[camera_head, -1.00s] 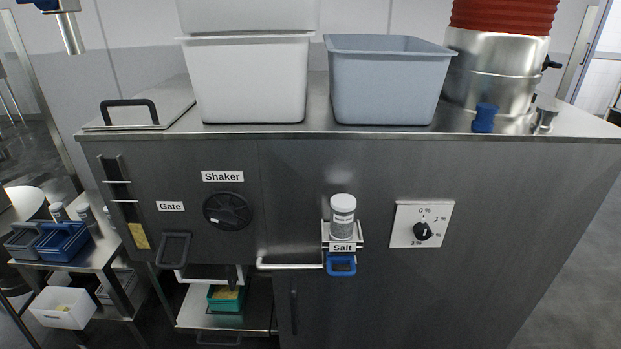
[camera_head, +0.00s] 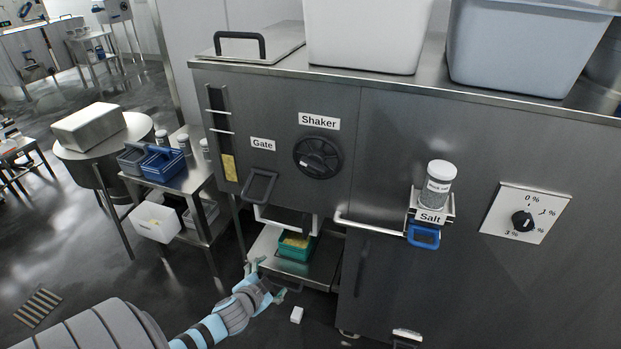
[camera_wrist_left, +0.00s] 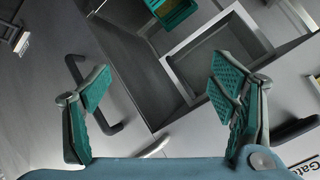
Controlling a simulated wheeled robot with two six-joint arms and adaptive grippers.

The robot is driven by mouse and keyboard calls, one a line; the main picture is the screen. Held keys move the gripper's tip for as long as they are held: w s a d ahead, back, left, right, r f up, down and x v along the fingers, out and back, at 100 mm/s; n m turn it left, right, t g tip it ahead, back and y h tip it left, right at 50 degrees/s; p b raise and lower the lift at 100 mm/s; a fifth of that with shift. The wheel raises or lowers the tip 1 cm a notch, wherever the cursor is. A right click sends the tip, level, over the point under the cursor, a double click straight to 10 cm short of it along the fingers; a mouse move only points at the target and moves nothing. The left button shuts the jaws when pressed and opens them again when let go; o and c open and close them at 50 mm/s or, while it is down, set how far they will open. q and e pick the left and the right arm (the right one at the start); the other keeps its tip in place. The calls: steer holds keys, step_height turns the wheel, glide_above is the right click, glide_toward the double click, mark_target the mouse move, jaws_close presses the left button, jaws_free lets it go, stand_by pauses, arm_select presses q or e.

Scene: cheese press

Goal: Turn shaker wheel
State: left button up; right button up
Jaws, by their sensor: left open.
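The shaker wheel (camera_head: 317,157) is a round black disc with a grip bar, set on the steel machine front under the Shaker label (camera_head: 319,121). My left gripper (camera_head: 266,279) is low in the head view, below and left of the wheel, apart from it. It is open and empty. In the left wrist view its two green-padded fingers (camera_wrist_left: 165,100) are spread wide, with the machine's lower opening beyond them. The wheel is not in the left wrist view. My right gripper is not in view.
The Gate handle (camera_head: 260,186) sticks out left of the wheel. A green tray (camera_head: 296,247) stands on the lower shelf. The salt shaker (camera_head: 438,184) and percent dial (camera_head: 522,221) are to the right. A side table (camera_head: 199,176) with blue bins stands at left.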

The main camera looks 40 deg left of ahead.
arm_select(q)
steer(key=w+d+r+t, duration=0.1)
steer(key=w+r+t, duration=0.15)
steer(key=r, duration=0.35)
steer(key=w+d+r+t, duration=0.1)
steer(key=w+r, duration=0.2)
steer(key=r, duration=0.4)
steer(key=n+t+y, duration=0.2)
steer(key=n+t, duration=0.1)
steer(key=n, duration=0.1)
glide_toward(312, 167)
steer(key=shift+m, duration=0.3)
steer(key=x, duration=1.1)
steer(key=shift+w+a+p, duration=0.1)
steer(key=shift+w+p, duration=0.05)
steer(key=shift+p, duration=0.2)
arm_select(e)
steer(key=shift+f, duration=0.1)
arm_select(q)
steer(key=shift+c, duration=0.2)
steer(key=c, duration=1.1)
steer(key=shift+m, duration=0.3)
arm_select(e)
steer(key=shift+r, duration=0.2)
